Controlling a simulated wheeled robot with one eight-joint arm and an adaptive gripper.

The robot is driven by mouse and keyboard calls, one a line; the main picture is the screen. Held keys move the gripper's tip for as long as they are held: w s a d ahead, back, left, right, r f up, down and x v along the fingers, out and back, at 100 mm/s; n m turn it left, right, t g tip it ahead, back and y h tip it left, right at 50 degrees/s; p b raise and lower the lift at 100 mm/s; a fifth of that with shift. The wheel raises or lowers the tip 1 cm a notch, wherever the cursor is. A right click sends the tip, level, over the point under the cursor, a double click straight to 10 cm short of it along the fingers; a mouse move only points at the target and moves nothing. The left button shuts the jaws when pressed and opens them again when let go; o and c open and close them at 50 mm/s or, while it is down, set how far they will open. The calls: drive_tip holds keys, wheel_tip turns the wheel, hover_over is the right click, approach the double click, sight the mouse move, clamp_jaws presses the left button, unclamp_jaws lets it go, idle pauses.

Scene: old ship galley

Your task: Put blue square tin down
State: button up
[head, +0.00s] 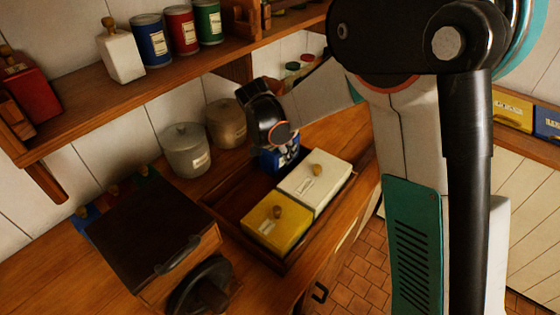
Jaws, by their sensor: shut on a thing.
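The blue square tin (270,164) is partly hidden under my gripper (286,149), which is shut on it. It is over the far part of a dark wooden tray (228,226), behind the white tin. I cannot tell whether its base touches the tray floor. A white square tin (314,184) with a wooden knob sits in the tray at the right. A yellow square tin (276,223) with a wooden knob sits in the tray in front of the white one.
A dark-topped wooden box (150,225) with a black wheel stands left of the tray. Two lidded canisters (184,151) (226,124) stand behind it. The tray's back left part looks empty.

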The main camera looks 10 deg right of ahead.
sight(273, 146)
drive_tip(key=shift+f+b, duration=0.55)
drive_tip(key=shift+f, duration=1.5)
drive_tip(key=shift+f, duration=0.1)
drive_tip(key=o, duration=1.4)
drive_tip(key=p+v, duration=0.3)
drive_tip(key=v, duration=0.9)
